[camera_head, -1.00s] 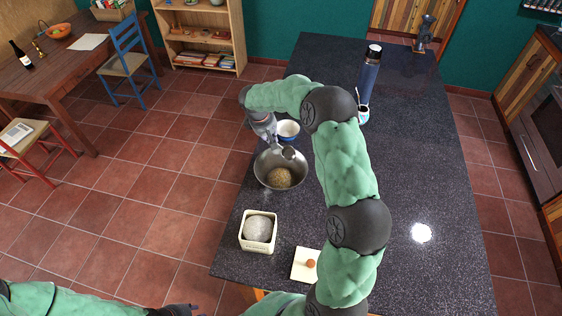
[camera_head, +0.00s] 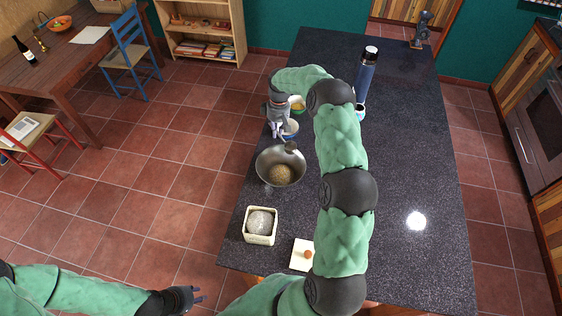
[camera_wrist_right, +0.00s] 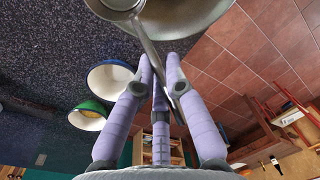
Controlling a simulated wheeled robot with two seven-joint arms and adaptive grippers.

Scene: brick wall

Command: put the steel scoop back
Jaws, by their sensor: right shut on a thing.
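My right gripper (camera_head: 279,133) is shut on the handle of the steel scoop (camera_wrist_right: 150,45). The scoop's round head (camera_head: 291,147) is at the far rim of the steel mixing bowl (camera_head: 262,166), which holds a brown grainy heap; I cannot tell whether they touch. In the right wrist view the handle runs between the purple fingers (camera_wrist_right: 163,80), with the mixing bowl (camera_wrist_right: 190,18) behind the scoop head. My left gripper (camera_head: 193,296) is low at the left, off the counter, with its fingers apart and empty.
A blue-and-white bowl (camera_head: 290,130) and a green bowl (camera_head: 298,103) stand behind the mixing bowl. A cream square container (camera_head: 260,240) and a square board with a brown knob (camera_head: 302,262) are nearer. A blue flask (camera_head: 366,75) stands at the back. The counter's right side is clear.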

